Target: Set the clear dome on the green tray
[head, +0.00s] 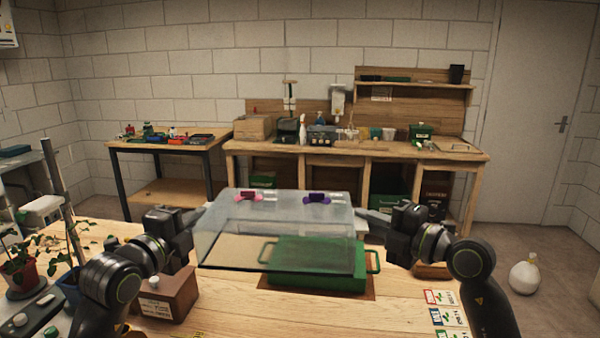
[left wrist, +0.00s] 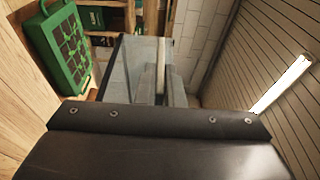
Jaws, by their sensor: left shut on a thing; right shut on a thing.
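The clear dome (head: 230,230) is a see-through box held in the air above the worktable, with a pink and a purple piece showing at its top. My left gripper (head: 199,218) is shut on its left side and my right gripper (head: 360,223) on its right side. The green tray (head: 318,283) sits on the table below, partly seen through the dome. The dome looks shifted to the left of the tray, apart from it. In the left wrist view the tray (left wrist: 38,38) shows dark cells with green seedlings, and part of the dome (left wrist: 117,75) lies beside my fingers.
A brown wooden box (head: 168,298) stands on the table near my left arm. A potted plant (head: 22,272) is at the far left. Seed cards (head: 446,315) lie at the right. The table front between them is clear. A workbench (head: 350,150) stands behind.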

